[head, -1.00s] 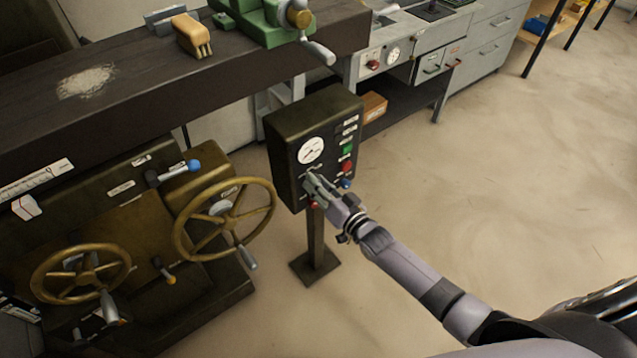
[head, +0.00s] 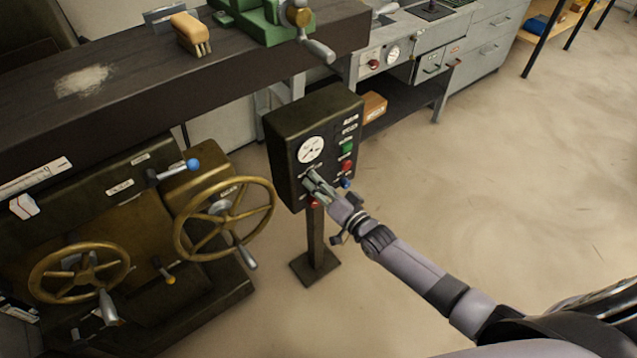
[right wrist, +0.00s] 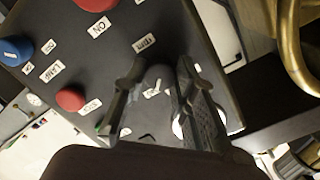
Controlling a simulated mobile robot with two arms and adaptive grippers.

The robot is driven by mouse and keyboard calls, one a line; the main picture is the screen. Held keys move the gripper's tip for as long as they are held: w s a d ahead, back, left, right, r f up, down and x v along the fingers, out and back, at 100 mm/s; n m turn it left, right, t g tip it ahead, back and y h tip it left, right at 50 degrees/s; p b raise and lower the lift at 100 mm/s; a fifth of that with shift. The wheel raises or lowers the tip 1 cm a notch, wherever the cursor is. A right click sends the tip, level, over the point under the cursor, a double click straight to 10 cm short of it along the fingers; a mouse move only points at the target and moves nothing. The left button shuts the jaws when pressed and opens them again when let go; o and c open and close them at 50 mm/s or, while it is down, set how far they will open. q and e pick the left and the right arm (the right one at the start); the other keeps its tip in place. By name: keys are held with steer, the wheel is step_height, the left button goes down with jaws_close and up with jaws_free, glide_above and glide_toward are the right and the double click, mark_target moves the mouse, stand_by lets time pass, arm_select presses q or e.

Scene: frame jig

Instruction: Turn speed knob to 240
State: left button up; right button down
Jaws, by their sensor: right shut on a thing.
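The dark control box (head: 285,140) stands on a post and has a white round dial (head: 311,149) on its face. My right gripper (head: 311,179) is at the box face just below the dial. In the right wrist view its two fingers (right wrist: 157,85) are shut on the dark speed knob (right wrist: 156,76), one finger on each side. The fingers hide much of the knob, and its setting cannot be read. The dial is mostly hidden behind a finger in that view. My left gripper is not in view.
A green button (head: 347,147), a red button (head: 346,167) and a blue button (head: 346,183) sit right of the gripper. A red knob (head: 314,203) is just below it. A brass handwheel (head: 225,218) stands left of the box. The floor at right is clear.

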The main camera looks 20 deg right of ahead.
steer(key=c, duration=1.3)
jaws_free()
steer(key=v, duration=1.2)
